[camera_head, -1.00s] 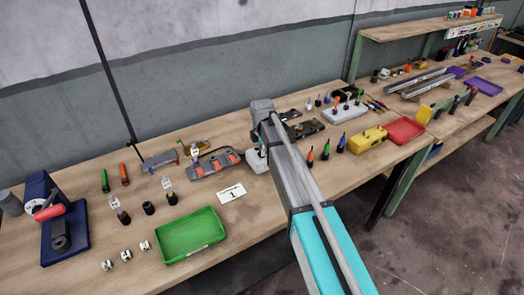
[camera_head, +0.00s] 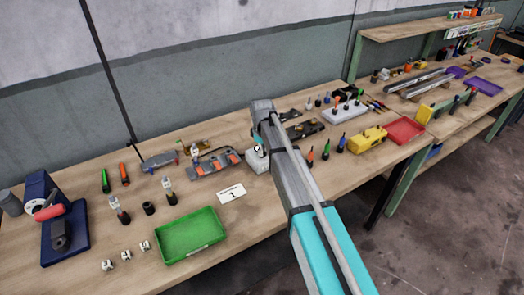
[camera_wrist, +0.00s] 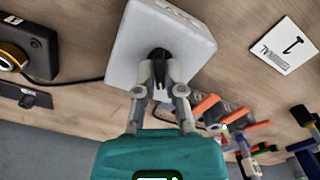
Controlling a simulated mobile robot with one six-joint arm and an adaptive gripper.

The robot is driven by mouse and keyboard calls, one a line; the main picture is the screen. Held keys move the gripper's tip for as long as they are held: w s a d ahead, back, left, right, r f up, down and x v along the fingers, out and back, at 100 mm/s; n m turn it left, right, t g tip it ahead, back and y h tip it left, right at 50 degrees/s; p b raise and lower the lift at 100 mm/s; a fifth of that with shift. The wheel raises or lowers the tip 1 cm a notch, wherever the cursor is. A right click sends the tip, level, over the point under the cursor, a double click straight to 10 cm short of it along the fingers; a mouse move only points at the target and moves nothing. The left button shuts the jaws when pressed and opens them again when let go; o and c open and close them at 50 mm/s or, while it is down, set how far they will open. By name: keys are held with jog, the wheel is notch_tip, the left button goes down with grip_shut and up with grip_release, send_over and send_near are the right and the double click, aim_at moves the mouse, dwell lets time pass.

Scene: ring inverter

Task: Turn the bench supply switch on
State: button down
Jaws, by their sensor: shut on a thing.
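The bench supply is a white box (camera_head: 257,161) on the bench, partly hidden behind my arm in the head view. In the wrist view the same white box (camera_wrist: 190,45) fills the top middle. Its black switch (camera_wrist: 159,53) sticks out of the face toward me. My gripper (camera_wrist: 160,66) is shut on the black switch, with a fingertip on each side of it. The fingertips cover part of the switch, so its exact position cannot be told. In the head view a small teal part of my gripper (camera_head: 258,138) shows above the box.
A card marked 1 (camera_head: 231,193) lies in front of the box. A grey fixture with orange parts (camera_head: 215,163) stands close to its left. A green tray (camera_head: 190,235) is at the front. In the wrist view a black cable (camera_wrist: 75,82) runs from the box toward a dark and yellow device (camera_wrist: 28,45).

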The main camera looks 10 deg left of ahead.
jog(key=m, duration=0.6)
dwell(0.4)
jog(key=c, duration=0.7)
grip_release()
jog(key=shift+c, duration=0.2)
jog(key=shift+n, duration=0.3)
